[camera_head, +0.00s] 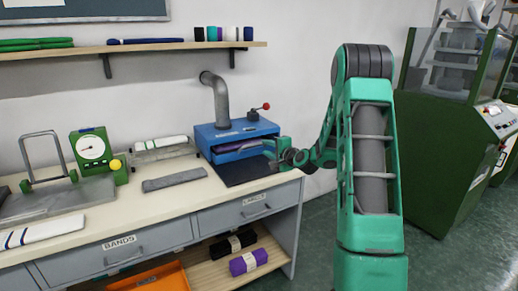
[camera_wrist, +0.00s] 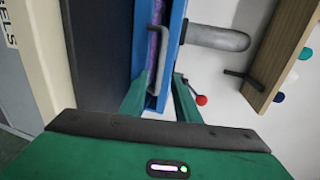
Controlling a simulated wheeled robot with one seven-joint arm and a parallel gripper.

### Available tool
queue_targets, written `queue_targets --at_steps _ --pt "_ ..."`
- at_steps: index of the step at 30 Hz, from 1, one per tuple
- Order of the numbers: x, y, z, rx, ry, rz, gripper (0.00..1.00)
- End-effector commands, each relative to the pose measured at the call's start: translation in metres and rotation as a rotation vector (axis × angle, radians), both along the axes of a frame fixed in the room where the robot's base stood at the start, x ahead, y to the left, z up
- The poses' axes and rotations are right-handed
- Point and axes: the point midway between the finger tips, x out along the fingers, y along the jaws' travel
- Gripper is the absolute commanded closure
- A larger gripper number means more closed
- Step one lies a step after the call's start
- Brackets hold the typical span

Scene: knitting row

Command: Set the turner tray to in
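The turner is a blue box (camera_head: 235,132) on the bench with a grey pipe and a red-knobbed lever on top. Its blue tray (camera_head: 238,154) shows at the front, with something purple (camera_head: 234,147) in the opening. How far the tray stands out is hard to tell. My gripper (camera_head: 271,151) is at the right end of the tray front. In the wrist view, the gripper (camera_wrist: 160,82) has its fingers apart, with a grey bar handle (camera_wrist: 153,78) between or just beyond them. Whether they touch it I cannot tell. The blue turner also shows there (camera_wrist: 174,45).
A dark mat (camera_head: 243,171) lies before the turner. A grey bar (camera_head: 174,180), a green dial gauge (camera_head: 92,150) and a clear stand (camera_head: 165,150) are to its left. A wall shelf (camera_head: 150,46) hangs above. Green machines (camera_head: 440,130) stand at right.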

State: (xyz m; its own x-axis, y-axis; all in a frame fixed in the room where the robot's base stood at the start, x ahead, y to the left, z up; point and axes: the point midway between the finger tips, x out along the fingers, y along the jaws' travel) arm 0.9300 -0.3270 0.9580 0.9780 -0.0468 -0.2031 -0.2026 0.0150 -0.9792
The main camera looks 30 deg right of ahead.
Motion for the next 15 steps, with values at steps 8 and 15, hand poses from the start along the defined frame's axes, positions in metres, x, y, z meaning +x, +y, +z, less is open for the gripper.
queue_targets --at_steps 8,15 --pt "0.006 0.004 -0.001 0.000 -0.001 0.005 0.71" --pt "0.047 0.003 -0.009 -0.001 -0.002 0.005 0.71"
